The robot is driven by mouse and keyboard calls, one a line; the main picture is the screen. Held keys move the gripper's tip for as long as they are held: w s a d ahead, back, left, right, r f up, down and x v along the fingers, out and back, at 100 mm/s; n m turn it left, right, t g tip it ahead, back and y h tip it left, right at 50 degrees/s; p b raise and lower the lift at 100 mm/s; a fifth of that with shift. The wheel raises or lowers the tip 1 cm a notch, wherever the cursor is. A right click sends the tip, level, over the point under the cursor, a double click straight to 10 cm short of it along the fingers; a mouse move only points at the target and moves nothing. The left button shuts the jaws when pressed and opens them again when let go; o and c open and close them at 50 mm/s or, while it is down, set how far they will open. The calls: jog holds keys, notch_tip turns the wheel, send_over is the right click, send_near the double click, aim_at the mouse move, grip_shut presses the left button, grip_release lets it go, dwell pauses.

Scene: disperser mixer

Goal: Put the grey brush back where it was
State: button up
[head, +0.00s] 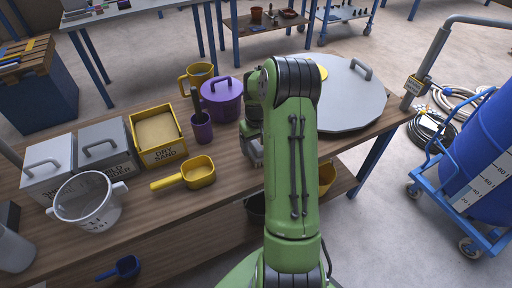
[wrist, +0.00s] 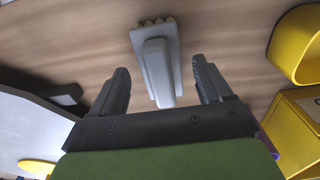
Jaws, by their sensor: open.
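In the wrist view the grey brush (wrist: 156,68) lies on the brown wooden surface, with its scalloped end away from me and its handle towards my gripper. My gripper (wrist: 160,65) is open, with one finger on each side of the handle and a visible gap at both sides. In the head view my gripper (head: 254,148) is low over the bench, mostly hidden behind my green arm. I cannot clearly make out the brush there.
On the bench (head: 225,205) stand a purple lidded pot (head: 221,103), a purple cup (head: 202,130), a yellow scoop (head: 197,172), a yellow dry sand bin (head: 158,132) and a white strainer (head: 88,205). A large grey lid (head: 350,95) lies to the right.

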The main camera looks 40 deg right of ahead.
aim_at(256, 145)
notch_tip(256, 145, up, 10)
jog(key=shift+s+f+p, duration=0.1)
jog(key=shift+f+p, duration=0.1)
jog(key=shift+p, duration=0.75)
jog(key=s+a+r+n+t+h, duration=0.1)
jog(key=s+a+r, duration=0.2)
jog(key=a+r, duration=0.45)
jog(key=s+a+r+n+t+h, duration=0.1)
jog(key=s+a+r, duration=0.1)
jog(key=a+r, duration=0.5)
jog(key=s+a+n+t+y, duration=0.1)
jog(key=s+a+t+y, duration=0.1)
jog(key=s+a, duration=0.9)
jog(key=s+t, duration=0.1)
jog(key=s, duration=0.2)
jog(key=shift+s+a, duration=0.25)
jog(key=shift+a, duration=0.05)
jog(key=shift+r, duration=0.1)
